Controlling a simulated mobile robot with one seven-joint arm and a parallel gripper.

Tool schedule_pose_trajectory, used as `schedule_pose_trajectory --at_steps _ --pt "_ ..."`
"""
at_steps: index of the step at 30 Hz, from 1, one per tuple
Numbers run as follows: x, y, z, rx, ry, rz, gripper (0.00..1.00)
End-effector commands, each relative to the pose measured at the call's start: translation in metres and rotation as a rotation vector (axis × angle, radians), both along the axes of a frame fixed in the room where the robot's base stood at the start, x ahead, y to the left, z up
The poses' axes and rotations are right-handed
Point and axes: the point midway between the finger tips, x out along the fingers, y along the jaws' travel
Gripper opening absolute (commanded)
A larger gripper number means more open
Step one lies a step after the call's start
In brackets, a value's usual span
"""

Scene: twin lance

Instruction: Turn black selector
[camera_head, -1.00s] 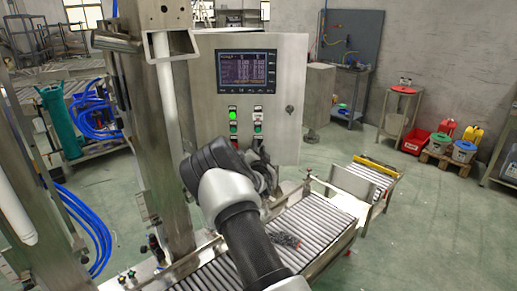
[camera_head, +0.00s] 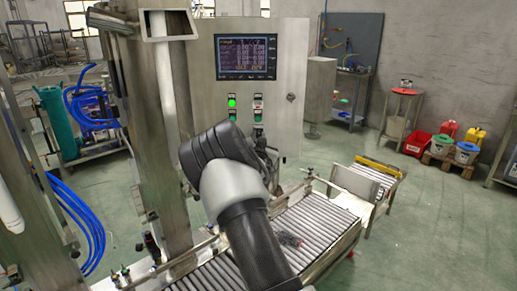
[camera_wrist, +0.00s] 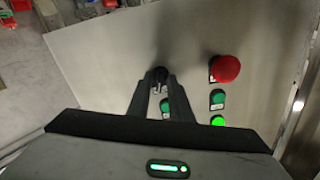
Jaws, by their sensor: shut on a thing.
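The black selector (camera_wrist: 158,73) is on the metal panel in the wrist view, at the tips of my gripper (camera_wrist: 161,80). The two dark fingers are shut on it from either side, so only a small part of it shows. A green button (camera_wrist: 166,106) shows between the fingers. In the head view my arm covers the selector and most of the gripper. The control panel (camera_head: 205,75) stands upright in front of me.
The red mushroom button (camera_wrist: 225,68) and two green buttons (camera_wrist: 217,97) are close to the right finger in the wrist view. In the head view, a display (camera_head: 246,58) sits above the buttons. A roller conveyor (camera_head: 318,226) runs below the panel.

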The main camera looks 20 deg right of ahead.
Motion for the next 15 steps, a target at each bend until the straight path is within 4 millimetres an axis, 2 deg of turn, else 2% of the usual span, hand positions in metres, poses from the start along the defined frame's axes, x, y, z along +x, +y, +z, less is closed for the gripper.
schedule_pose_trajectory --at_steps 1,15 --pt "0.0001 0.0007 -0.0072 -0.042 0.015 0.001 0.00" --pt "0.0007 0.0022 -0.0057 -0.452 0.191 -0.001 0.00"
